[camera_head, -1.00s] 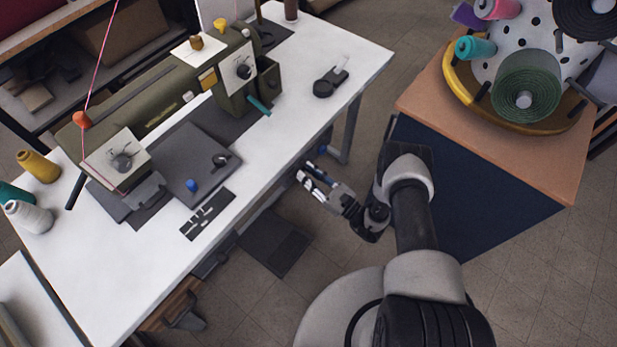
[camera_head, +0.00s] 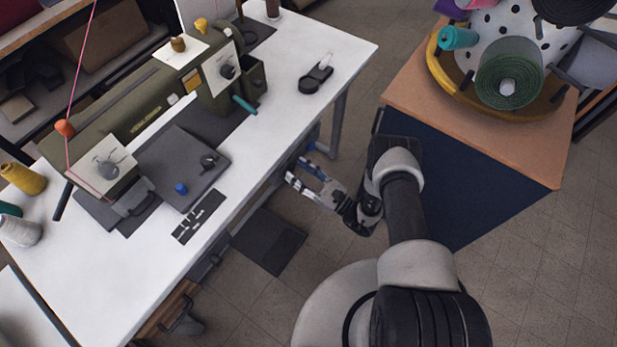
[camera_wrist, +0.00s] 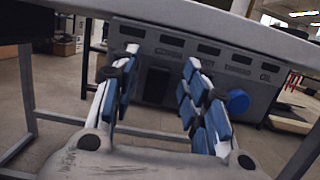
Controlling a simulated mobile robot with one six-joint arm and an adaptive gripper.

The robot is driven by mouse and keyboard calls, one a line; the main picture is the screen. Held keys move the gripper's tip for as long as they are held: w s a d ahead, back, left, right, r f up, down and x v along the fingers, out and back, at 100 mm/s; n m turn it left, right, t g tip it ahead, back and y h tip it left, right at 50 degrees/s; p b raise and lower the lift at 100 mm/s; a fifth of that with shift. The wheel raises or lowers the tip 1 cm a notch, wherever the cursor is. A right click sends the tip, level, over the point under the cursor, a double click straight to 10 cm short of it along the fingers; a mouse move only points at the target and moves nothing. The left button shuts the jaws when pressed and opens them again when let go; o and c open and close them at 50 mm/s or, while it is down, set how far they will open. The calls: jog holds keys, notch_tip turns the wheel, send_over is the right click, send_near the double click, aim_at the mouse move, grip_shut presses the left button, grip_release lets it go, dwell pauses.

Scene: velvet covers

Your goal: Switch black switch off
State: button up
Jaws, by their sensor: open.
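In the wrist view, a grey control box (camera_wrist: 205,58) hangs under the white table's edge. A tall black rectangular switch (camera_wrist: 155,86) is on its front, seen between my fingers; I cannot tell which way it is set. A round blue knob (camera_wrist: 238,101) is on the box to the right. My gripper (camera_wrist: 160,74) is open and empty, its blue-padded fingers on either side of the switch in the picture and apparently short of the panel. In the head view, my gripper (camera_head: 296,172) is beside and below the table's right edge. The switch is hidden there.
The white table (camera_head: 110,270) carries a green sewing machine (camera_head: 140,105) and thread spools. A dark pedal (camera_head: 268,241) lies on the floor below. A wooden-topped blue cabinet (camera_head: 500,150) stands to the right of my arm. Table legs frame the space around the box.

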jog(key=v, duration=1.1)
jog(key=shift+s+d, duration=0.2)
jog(key=shift+d, duration=0.05)
